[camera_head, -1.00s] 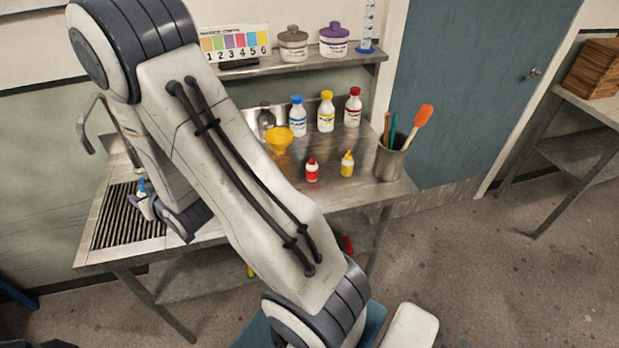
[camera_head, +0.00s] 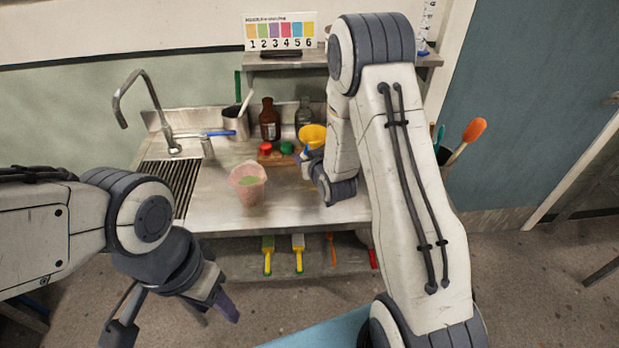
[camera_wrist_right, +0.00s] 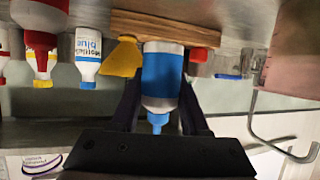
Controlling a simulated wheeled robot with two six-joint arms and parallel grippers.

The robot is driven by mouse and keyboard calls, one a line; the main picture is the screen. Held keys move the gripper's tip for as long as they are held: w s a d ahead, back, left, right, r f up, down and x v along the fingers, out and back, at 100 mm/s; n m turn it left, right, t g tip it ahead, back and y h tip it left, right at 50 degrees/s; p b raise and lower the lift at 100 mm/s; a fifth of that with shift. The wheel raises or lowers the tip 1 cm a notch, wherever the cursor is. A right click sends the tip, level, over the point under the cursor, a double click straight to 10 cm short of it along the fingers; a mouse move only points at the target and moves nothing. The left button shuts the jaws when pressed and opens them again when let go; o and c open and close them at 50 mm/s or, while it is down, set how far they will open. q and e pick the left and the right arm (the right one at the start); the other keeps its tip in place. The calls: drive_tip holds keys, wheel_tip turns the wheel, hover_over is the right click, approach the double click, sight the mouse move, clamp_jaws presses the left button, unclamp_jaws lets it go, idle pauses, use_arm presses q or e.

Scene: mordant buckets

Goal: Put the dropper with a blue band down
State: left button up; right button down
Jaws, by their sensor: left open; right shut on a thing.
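The dropper with a blue band (camera_wrist_right: 162,78) is white with a broad blue band and a blue tip. My right gripper (camera_wrist_right: 160,108) is shut on it, one finger on each side. In the head view the right gripper (camera_head: 310,165) is over the counter's back right part, beside a small wooden rack (camera_head: 268,159) and in front of the yellow funnel. The dropper is mostly hidden there. In the wrist view its base is close to the rack; I cannot tell if it touches anything. My left gripper (camera_head: 172,318) is open and empty, in front of the counter.
A pink beaker (camera_head: 248,190) stands on the counter (camera_head: 217,212), left of the right gripper. The yellow funnel (camera_head: 311,134), a brown bottle (camera_head: 269,120) and a metal pot (camera_head: 235,124) stand behind. The counter's front middle is clear.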

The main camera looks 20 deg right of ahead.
wheel_tip(320, 180, down, 6)
drive_tip(key=shift+r+p, duration=0.15)
drive_tip(key=shift+p, duration=0.25)
drive_tip(key=shift+f, duration=0.2)
drive_tip(key=shift+f, duration=0.15)
drive_tip(key=shift+c, duration=2)
unclamp_jaws()
